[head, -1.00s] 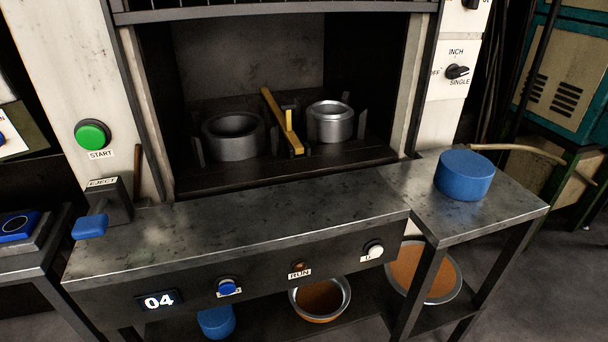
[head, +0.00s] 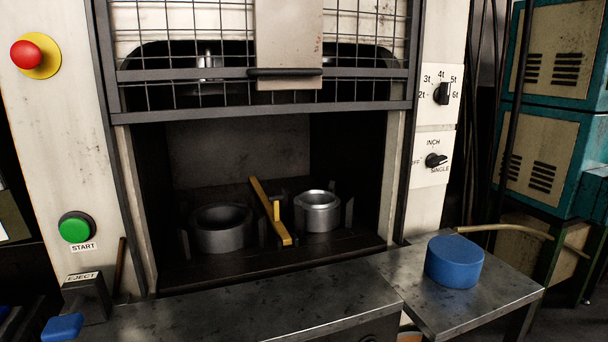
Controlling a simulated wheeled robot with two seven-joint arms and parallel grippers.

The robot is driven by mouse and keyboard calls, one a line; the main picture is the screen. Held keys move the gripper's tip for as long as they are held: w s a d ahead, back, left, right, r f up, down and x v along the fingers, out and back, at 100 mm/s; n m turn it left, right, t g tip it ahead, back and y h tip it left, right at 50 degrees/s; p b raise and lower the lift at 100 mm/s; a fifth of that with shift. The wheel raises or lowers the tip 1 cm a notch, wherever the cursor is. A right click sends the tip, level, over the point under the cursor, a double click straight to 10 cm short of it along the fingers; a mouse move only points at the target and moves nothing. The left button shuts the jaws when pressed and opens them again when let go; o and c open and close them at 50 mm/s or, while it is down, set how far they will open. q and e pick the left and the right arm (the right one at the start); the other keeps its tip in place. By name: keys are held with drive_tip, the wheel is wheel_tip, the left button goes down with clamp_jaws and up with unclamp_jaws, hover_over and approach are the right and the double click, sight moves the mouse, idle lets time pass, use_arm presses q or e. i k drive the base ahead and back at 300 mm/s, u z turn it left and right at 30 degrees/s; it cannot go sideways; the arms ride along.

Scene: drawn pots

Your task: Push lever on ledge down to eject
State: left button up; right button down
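The eject lever (head: 63,327) has a blue handle and sticks out from a dark housing labelled EJECT (head: 86,296), at the left end of the metal ledge (head: 250,310). It is at the lower left of the head view, its handle close to the bottom edge. Inside the press opening stand a dark ring-shaped die (head: 221,228) on the left and a shiny metal pot (head: 317,211) on the right. A yellow bar (head: 270,212) lies between them. Neither of my grippers shows in the head view.
A raised mesh guard (head: 264,50) hangs above the opening. A blue cylinder (head: 454,262) stands on the side table (head: 500,292) at the right. A green START button (head: 75,227) and a red button (head: 36,55) are on the left panel. Dials (head: 441,93) are on the right panel.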

sight(68, 326)
drive_tip(key=u, duration=1.9)
drive_tip(key=k, duration=0.25)
drive_tip(key=z, duration=0.05)
